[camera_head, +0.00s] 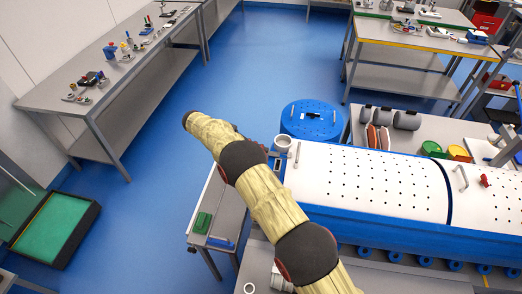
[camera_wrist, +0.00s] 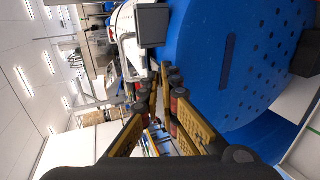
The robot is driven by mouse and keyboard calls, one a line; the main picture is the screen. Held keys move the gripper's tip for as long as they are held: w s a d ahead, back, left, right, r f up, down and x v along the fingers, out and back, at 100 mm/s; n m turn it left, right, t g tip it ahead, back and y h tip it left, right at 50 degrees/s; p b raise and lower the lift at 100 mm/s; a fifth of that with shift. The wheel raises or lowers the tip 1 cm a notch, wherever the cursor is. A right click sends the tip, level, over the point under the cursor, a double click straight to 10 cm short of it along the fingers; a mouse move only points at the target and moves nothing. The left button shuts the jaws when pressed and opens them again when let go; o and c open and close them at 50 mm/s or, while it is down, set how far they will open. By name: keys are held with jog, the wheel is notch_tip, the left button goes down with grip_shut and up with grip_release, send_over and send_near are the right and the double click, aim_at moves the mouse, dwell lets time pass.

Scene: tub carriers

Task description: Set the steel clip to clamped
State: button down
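I cannot single out the steel clip with certainty. In the wrist view, a bent silver bar (camera_wrist: 128,52) stands against a white surface, and a dark grey block (camera_wrist: 153,25) sits at the edge of a large blue round face with holes (camera_wrist: 225,65). My gripper (camera_wrist: 164,82) points toward the area below the bar and block, left of the blue face. Its fingertips look close together, and I see nothing clearly held. Whether the tips touch is unclear. In the head view my arm hides most of the gripper. A steel handle (camera_head: 297,154) stands at the left end of a white perforated lid (camera_head: 370,180).
A blue round tub (camera_head: 311,119) stands behind my arm. A low side bench (camera_head: 228,210) holds a green block (camera_head: 202,223). A long bench (camera_head: 110,75) with small parts runs along the left. A green-bottomed tray (camera_head: 55,232) lies on the floor. Blue floor between is clear.

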jog(key=c, duration=2.1)
grip_release()
jog(key=shift+o, duration=0.2)
jog(key=shift+r, duration=0.1)
